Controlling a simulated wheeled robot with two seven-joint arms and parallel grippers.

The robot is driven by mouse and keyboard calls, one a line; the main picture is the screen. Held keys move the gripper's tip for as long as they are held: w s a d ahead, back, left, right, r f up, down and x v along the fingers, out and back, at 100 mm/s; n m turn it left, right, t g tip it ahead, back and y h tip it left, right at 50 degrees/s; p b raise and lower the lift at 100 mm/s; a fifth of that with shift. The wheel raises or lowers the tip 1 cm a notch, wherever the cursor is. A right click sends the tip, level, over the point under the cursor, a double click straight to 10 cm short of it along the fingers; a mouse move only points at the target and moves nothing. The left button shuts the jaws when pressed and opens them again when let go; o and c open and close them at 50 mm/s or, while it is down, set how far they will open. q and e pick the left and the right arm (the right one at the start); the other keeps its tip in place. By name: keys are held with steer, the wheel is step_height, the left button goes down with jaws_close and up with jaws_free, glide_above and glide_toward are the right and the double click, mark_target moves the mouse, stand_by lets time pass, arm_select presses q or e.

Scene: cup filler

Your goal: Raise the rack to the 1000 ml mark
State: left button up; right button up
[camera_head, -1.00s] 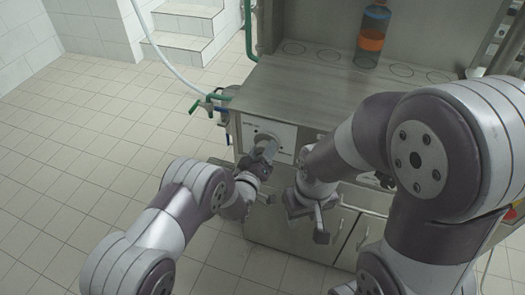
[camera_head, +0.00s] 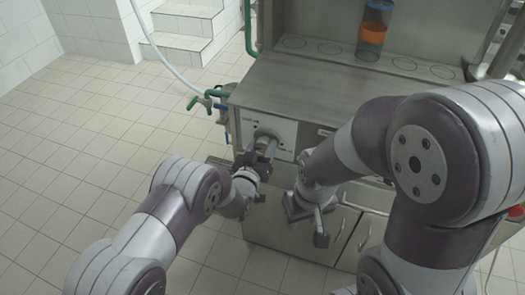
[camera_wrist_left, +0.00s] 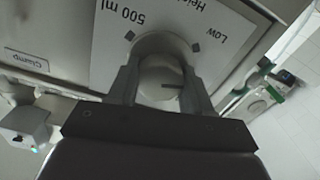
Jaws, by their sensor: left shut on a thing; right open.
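A round grey height knob (camera_wrist_left: 160,72) sits on the white panel (camera_wrist_left: 107,62) on the machine's front. In the left wrist view the panel reads "500 ml" and "Low"; any 1000 ml label is out of sight. My left gripper (camera_head: 262,150) is shut on the knob, one finger on each side. A short dark line shows on the knob's face. The rack (camera_head: 345,53), a row of round places, is at the back of the steel top. It bears a bottle (camera_head: 372,34) with blue and orange bands. My right gripper (camera_head: 311,222) is open and empty before the lower cabinets.
The steel worktop (camera_head: 300,90) is clear in front of the rack. Green and blue valve handles (camera_head: 208,103) stick out left of the machine. A "Clamp" label (camera_wrist_left: 22,57) is beside the knob panel. Tiled floor (camera_head: 110,130) is free at the left.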

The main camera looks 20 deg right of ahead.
arm_select(q)
steer(key=m+b, duration=0.3)
steer(key=m, duration=0.3)
steer(key=shift+f, duration=0.2)
steer(key=shift+r+m+b, duration=0.1)
steer(key=shift+m+b, duration=0.8)
steer(key=shift+m, duration=1.6)
steer(key=o, duration=1)
steer(key=shift+s, duration=0.1)
steer(key=shift+o, duration=0.2)
steer(key=shift+r, duration=0.1)
steer(key=v, duration=1.2)
steer(key=shift+s+a, duration=0.2)
steer(key=shift+s, duration=0.05)
